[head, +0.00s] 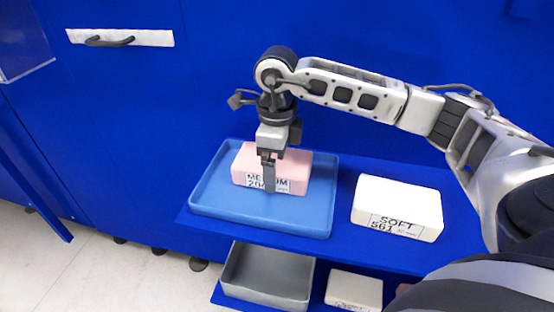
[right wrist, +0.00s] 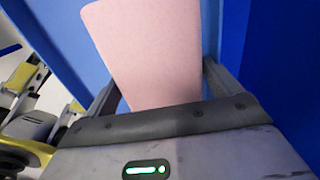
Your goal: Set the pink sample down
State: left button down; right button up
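The pink sample (head: 298,168), a block with a white label reading "MEDIUM", is in the blue tray (head: 210,203) on the upper shelf. It looks level and low in the tray; I cannot see clearly whether its underside touches the floor. My right gripper (head: 269,180) comes down over it from above, with one finger against the labelled front face. In the right wrist view the pink sample (right wrist: 155,50) fills the space between the two fingers (right wrist: 160,85), which appear to close on its sides. The far finger is hidden in the head view. My left gripper is not in view.
A white block labelled "SOFT 561" (head: 398,207) stands on the shelf right of the tray. Below are a grey bin (head: 268,280) and another pale block (head: 354,289). A blue wall panel with a handle (head: 110,41) rises behind.

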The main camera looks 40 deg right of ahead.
jog(key=shift+r, duration=0.4)
notch_tip(320, 180, up, 12)
jog(key=shift+f, duration=0.25)
dwell(0.3)
